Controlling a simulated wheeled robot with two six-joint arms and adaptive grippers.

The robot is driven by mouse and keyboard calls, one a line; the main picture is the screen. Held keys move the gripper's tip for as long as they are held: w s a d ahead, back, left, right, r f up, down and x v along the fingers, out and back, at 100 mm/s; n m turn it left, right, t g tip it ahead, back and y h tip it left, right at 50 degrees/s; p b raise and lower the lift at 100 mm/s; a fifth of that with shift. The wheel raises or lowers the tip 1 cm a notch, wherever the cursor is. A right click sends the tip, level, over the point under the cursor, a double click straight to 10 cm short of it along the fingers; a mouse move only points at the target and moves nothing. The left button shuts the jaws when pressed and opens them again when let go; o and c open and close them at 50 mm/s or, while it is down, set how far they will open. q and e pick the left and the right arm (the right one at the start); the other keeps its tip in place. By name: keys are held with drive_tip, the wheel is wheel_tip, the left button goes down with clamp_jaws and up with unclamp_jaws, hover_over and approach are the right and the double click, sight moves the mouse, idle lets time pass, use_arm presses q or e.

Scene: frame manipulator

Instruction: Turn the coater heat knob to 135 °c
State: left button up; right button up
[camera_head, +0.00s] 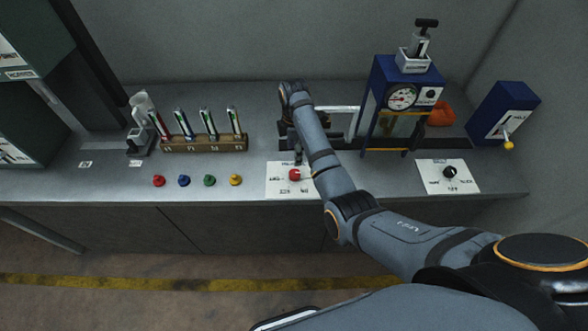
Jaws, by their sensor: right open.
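A red knob (294,174) sits on a white dial plate (279,190) at the front of the bench, in the middle of the view. A black knob (449,172) sits on another white plate (463,187) at the right. The print on both plates is too small to read, so I cannot tell a set temperature. My right arm reaches in from the lower right, and its wrist bends down behind the red knob. My right gripper (297,157) is open, just behind and above the red knob; its fingers are partly hidden, and contact is unclear. My left gripper is out of view.
A blue machine (378,90) with a gauge stands right of my arm. Further right is a blue box (498,112) with a yellow-tipped lever. A wooden rack (205,144) of tubes and several coloured knobs are at left. The bench front between the plates is clear.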

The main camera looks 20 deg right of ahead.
sight(295, 172)
wheel_tip(295, 172, down, 10)
drive_tip(key=shift+s+d+r+p, duration=0.1)
drive_tip(key=shift+r+p, duration=0.1)
drive_tip(key=shift+p, duration=0.4)
drive_tip(key=shift+f, duration=0.4)
drive_tip(key=c, duration=1.2)
